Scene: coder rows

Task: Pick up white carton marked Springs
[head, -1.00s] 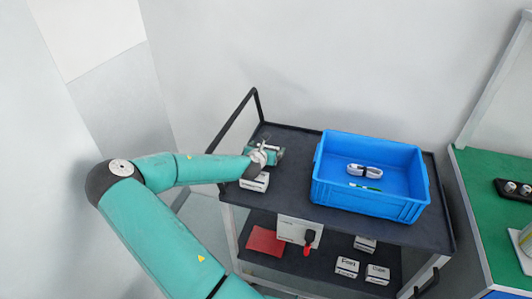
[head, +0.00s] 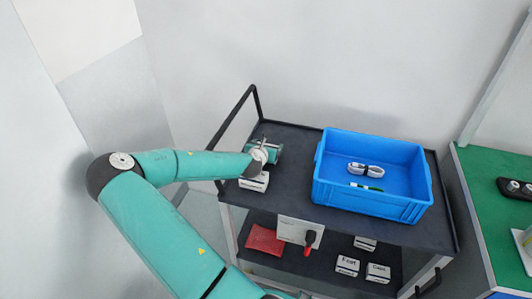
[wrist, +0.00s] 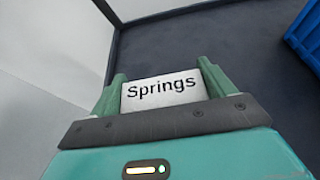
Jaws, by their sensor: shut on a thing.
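The white carton marked Springs (wrist: 160,91) shows in the wrist view with its label facing the camera. My gripper (wrist: 161,74) is shut on it, with one green finger at each side of the carton. In the head view my gripper (head: 268,153) is over the left end of the cart's top shelf, and my wrist hides part of it. A white carton (head: 255,182) shows just below my wrist at the shelf's front left; its label is too small to read, and I cannot tell whether it is the held one.
A blue bin (head: 368,205) stands on the dark cart top (head: 300,140) to the right, holding small items. A black rail (head: 232,120) bounds the left end. The lower shelf has a red item (head: 265,239) and several cartons. A green table (head: 490,180) is at right.

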